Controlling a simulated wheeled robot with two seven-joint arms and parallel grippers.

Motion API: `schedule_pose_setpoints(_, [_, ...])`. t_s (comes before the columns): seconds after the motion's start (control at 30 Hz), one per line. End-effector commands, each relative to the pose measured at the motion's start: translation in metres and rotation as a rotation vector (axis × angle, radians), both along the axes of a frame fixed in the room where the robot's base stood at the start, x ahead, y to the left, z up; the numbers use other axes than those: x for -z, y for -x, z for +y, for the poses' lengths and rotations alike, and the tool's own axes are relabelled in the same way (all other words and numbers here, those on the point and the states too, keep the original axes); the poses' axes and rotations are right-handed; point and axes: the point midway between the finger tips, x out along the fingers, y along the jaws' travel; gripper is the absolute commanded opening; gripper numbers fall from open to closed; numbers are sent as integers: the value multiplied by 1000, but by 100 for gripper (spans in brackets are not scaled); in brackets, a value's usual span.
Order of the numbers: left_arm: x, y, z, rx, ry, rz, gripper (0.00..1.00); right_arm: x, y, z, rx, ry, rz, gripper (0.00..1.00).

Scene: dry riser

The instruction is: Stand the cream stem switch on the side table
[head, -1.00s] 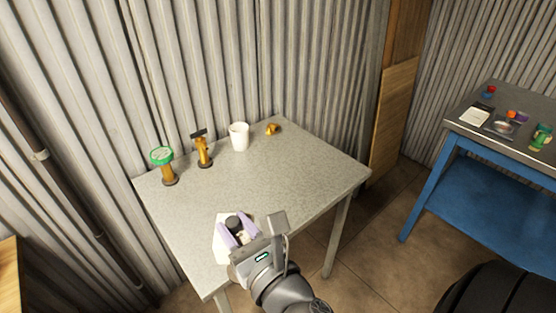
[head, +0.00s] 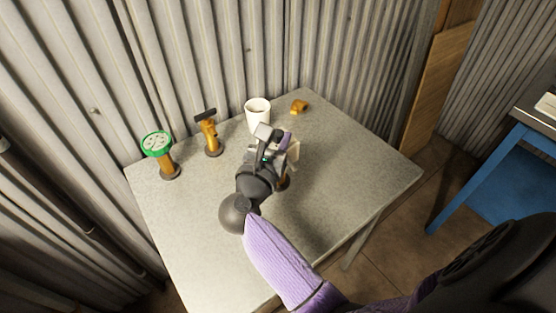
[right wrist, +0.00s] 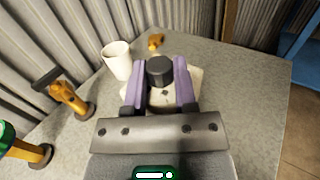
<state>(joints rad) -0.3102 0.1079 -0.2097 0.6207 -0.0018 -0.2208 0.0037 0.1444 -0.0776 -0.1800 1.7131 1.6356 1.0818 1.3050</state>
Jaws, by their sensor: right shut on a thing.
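The cream stem switch (right wrist: 160,97) has a cream body and a black round knob in the right wrist view. It is between the two purple fingers of my right gripper (right wrist: 158,85), which is shut on it. In the head view the gripper (head: 283,146) hides most of the switch; a cream edge (head: 294,151) shows. A small brown and dark foot (head: 284,183) shows below the gripper, over the grey side table (head: 350,170). I cannot tell whether it touches the top. My left gripper is not in view.
On the table stand a white cup (head: 257,112), a brass piece with a black bar handle (head: 210,136) and a brass piece with a green round head (head: 160,150). A small brass fitting (head: 299,106) lies near the back edge. The right part is clear.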

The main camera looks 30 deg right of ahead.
Motion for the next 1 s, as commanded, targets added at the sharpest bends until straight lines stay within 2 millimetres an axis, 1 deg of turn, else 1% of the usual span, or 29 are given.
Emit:
schedule_pose_setpoints(0.03, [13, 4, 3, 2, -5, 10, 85, 15, 0, 0, -1, 3, 2, 0])
schedule_pose_setpoints(0.1, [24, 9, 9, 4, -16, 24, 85, 29, 0, 0, -2, 3, 2, 0])
schedule_pose_setpoints(0.17, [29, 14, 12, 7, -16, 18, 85, 37, 0, 0, -2, 1, 2, 0])
schedule_pose_setpoints(0.27, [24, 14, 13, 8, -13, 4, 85, 34, 0, 0, -1, 0, -1, 0])
schedule_pose_setpoints(0.37, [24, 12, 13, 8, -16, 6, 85, 33, 0, 0, -2, 0, -1, 0])
schedule_pose_setpoints(0.6, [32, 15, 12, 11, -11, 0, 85, 43, 0, 0, -2, 1, -1, 0])
schedule_pose_setpoints(0.63, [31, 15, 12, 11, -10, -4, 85, 43, 0, 0, -2, 0, 1, 39])
schedule_pose_setpoints(0.67, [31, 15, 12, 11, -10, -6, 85, 43, 0, 0, -2, 0, 1, 45])
schedule_pose_setpoints(0.7, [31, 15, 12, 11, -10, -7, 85, 43, 0, 0, -2, 0, 1, 54])
schedule_pose_setpoints(0.77, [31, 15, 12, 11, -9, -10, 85, 44, 0, 0, -2, 0, 1, 67])
schedule_pose_setpoints(0.8, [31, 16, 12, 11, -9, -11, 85, 44, 0, 0, -2, 0, 1, 70])
schedule_pose_setpoints(1.0, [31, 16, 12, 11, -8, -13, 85, 44, 0, 0, -2, 0, 1, 70])
